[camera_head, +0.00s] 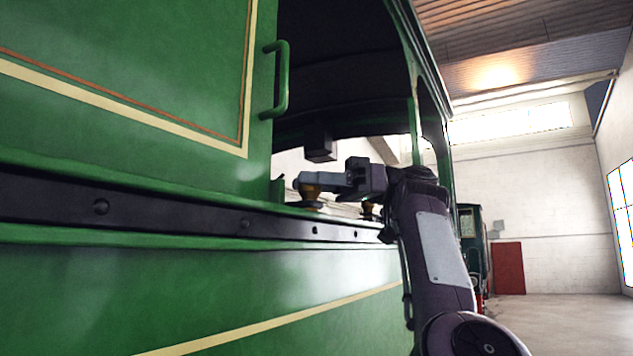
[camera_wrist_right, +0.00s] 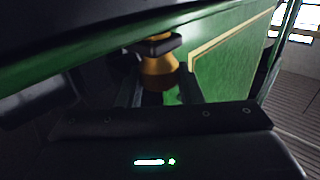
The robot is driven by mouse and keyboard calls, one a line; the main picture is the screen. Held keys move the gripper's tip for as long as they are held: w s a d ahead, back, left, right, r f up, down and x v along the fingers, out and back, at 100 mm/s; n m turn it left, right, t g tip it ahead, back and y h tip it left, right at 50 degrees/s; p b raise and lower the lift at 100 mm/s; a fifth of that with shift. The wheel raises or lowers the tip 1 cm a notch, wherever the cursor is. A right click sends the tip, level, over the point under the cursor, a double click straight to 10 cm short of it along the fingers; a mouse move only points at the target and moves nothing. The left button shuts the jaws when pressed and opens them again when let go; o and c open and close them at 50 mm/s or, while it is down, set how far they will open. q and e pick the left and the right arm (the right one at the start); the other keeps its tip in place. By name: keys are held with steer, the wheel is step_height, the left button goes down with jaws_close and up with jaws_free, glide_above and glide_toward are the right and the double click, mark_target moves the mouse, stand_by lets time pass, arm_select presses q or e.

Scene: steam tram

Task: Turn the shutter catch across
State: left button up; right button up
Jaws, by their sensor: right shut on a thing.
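The shutter catch looks to be the small brass piece with a dark top (camera_head: 310,194) on the green ledge of the tram's window opening. In the right wrist view the brass piece (camera_wrist_right: 159,72) sits between the two dark fingers. My right gripper (camera_head: 318,184) reaches in from the right and is shut on it. In the right wrist view the right gripper (camera_wrist_right: 160,92) has a finger on either side of the brass. The gripper body hides part of the catch, and I cannot tell how far it is turned. My left gripper is not in view.
The green tram side (camera_head: 200,285) fills the left, with a dark riveted strip (camera_head: 150,211) below the ledge. A green grab handle (camera_head: 283,80) stands out beside the dark window opening. Open floor (camera_head: 560,325) lies at the right, with a red door (camera_head: 508,268) beyond.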

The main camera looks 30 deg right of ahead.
steer(key=shift+a+f, duration=0.15)
steer(key=shift+f, duration=0.05)
steer(key=o, duration=0.6)
steer(key=shift+o, duration=0.3)
steer(key=shift+w+a+r, duration=0.15)
steer(key=shift+a, duration=0.2)
steer(key=p+v, duration=0.1)
steer(key=v, duration=0.6)
steer(key=shift+d, duration=0.4)
steer(key=shift+a, duration=0.1)
